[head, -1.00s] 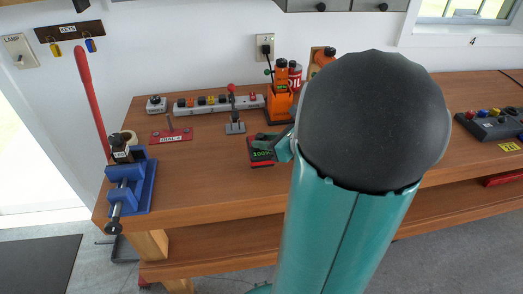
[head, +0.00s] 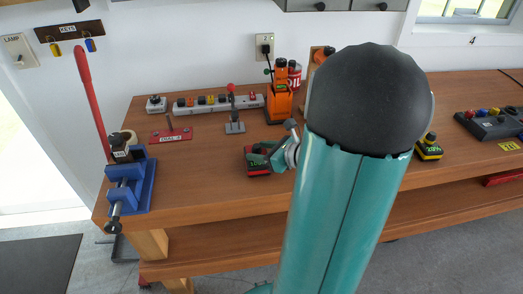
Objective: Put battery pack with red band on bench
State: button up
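The battery pack with the red band (head: 257,161) is dark with a lit green display, at the middle of the wooden bench (head: 200,201) near its front half. My gripper (head: 271,155) is at the pack's right side, with teal fingers against it; it looks shut on the pack, though part of the fingers is hidden. I cannot tell whether the pack touches the bench top or is just above it.
A second battery pack with a yellow band (head: 428,150) stands right of my arm. A lever on a plate (head: 235,124), an orange charger (head: 280,104) and a power strip (head: 212,103) are behind. A blue vise (head: 132,187) is at left. Bench room is clear left of the pack.

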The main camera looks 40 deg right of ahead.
jog(key=shift+r, duration=0.2)
jog(key=v, duration=1.2)
jog(key=w+a+r+n+g+y, duration=0.15)
jog(key=a+n+g, duration=0.25)
jog(key=a+n, duration=0.4)
jog(key=w+a+n+g+y, duration=0.2)
jog(key=a+n+g, duration=0.1)
jog(key=a+n, duration=0.55)
jog(key=s+a+r+n+h, duration=0.1)
jog(key=a+r+n+h, duration=0.1)
jog(key=a+n, duration=0.4)
jog(key=s+a+r+n+h, duration=0.1)
jog(key=a+r+n+h, duration=0.2)
jog(key=a+n, duration=0.4)
jog(key=n+h, duration=0.1)
jog(key=n, duration=0.3)
jog(key=shift+a+r+g, duration=0.15)
jog(key=shift+r+g, duration=0.05)
jog(key=shift+g, duration=0.2)
jog(key=shift+s, duration=0.15)
